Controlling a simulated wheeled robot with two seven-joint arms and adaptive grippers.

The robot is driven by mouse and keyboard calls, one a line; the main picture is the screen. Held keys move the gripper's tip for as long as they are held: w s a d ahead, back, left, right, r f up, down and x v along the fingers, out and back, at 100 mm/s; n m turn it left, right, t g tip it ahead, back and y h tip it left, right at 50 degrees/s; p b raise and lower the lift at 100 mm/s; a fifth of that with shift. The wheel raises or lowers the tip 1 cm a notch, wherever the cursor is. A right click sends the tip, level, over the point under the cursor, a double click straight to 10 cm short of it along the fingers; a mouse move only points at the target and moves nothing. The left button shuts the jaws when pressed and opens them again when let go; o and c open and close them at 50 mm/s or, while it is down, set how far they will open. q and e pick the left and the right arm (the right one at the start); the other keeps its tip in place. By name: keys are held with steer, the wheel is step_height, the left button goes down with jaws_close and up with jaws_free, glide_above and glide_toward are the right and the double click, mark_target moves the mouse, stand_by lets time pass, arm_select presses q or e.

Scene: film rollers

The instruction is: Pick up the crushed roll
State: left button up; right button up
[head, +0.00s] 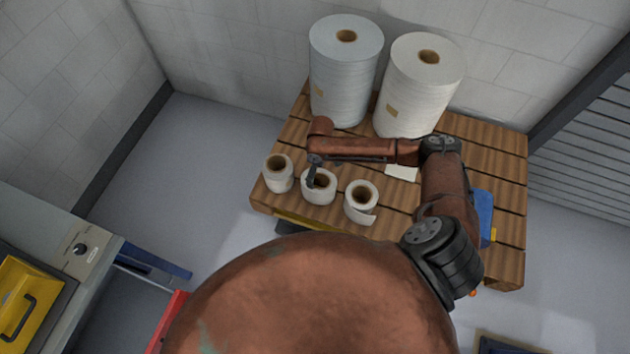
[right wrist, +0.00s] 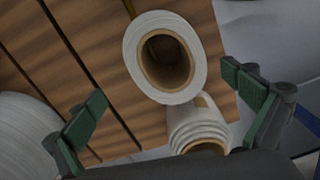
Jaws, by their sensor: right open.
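Three small white paper rolls stand near the front left edge of a slatted wooden pallet: a left roll (head: 278,178), a middle roll (head: 318,192) and a right roll (head: 361,205) with a loose flap. I cannot tell surely which one is crushed. My right gripper (head: 314,172) is over the middle roll, partly covering it. In the right wrist view the gripper (right wrist: 163,92) is open, with a roll showing an oval brown core (right wrist: 168,62) between its fingers. A second roll with stepped layers (right wrist: 196,124) shows below it, partly hidden. My left gripper is not in view.
Two tall white rolls, one on the left (head: 345,75) and one on the right (head: 418,85), stand at the back of the wooden pallet (head: 500,185). A pale card (head: 401,173) and a blue object (head: 483,215) lie to the right. A grey machine (head: 75,235) stands at left.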

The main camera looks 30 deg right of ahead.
steer(key=f, duration=0.1)
glide_above(319, 180)
steer(key=s+a, duration=0.2)
steer(key=s, duration=0.1)
step_height(319, 180, down, 5)
steer(key=shift+w+f, duration=0.2)
steer(key=shift+s+r, duration=0.1)
steer(key=shift+s, duration=0.05)
steer(key=shift+c, duration=1.1)
steer(key=c, duration=1.9)
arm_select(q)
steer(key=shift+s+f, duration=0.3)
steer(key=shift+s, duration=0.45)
arm_select(e)
steer(key=shift+r, duration=0.1)
steer(key=shift+c, duration=0.2)
